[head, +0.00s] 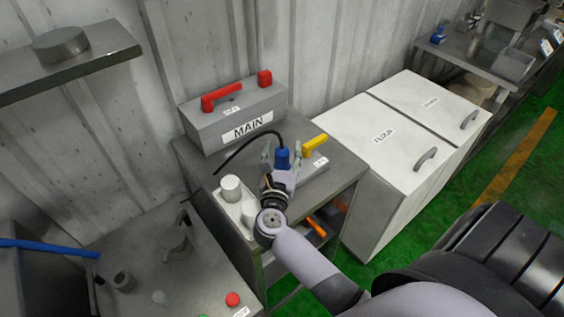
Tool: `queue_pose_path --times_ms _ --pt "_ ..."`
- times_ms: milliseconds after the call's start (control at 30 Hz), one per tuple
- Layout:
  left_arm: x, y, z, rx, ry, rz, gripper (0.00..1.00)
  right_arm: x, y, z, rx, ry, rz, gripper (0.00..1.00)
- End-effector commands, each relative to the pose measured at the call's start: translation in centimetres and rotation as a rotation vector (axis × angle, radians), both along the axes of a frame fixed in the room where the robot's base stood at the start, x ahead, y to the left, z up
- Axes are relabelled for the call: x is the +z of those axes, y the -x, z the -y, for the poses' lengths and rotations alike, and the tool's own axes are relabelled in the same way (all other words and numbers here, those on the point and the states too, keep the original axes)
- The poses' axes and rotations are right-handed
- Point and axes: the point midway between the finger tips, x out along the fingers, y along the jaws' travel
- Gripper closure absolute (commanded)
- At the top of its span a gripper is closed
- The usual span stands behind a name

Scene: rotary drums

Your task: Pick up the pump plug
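A blue plug (282,158), which looks like the pump plug, stands on the grey cabinet top in front of the MAIN box. A black cable arcs from it to the left. My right gripper (281,153) reaches over the cabinet from the front, with one finger on each side of the blue plug. The fingers look spread, with small gaps to the plug. The plug's lower part is hidden by the gripper. My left gripper is not in view.
The grey MAIN box (238,113) with red handles stands behind. A yellow lever (315,146) is close on the right. White cylinders (231,188) stand left of my wrist. White flour bins (380,150) stand to the right. A bench with a red button (233,299) is front left.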

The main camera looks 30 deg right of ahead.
Motion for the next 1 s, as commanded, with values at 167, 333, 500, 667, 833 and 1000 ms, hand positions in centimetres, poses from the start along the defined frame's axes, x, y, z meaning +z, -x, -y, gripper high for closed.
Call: queue_pose_path --times_ms 167,333,500,667,833,1000 --pt "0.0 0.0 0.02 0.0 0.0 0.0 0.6 0.0 0.02 -0.03 0.0 0.0 0.0 0.61" --pt "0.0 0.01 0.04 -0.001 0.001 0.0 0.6 -0.01 0.03 -0.03 0.0 0.0 0.0 0.73" --pt "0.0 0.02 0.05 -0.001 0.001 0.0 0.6 0.0 0.02 -0.03 0.0 0.0 0.0 0.84" --pt "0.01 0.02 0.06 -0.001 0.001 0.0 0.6 0.01 0.02 -0.03 0.0 0.0 0.0 0.95" --pt "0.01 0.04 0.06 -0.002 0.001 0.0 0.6 0.06 0.01 -0.02 0.0 0.001 0.001 0.98" --pt "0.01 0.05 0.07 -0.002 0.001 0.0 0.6 0.26 0.0 -0.04 0.0 0.0 0.001 0.98"
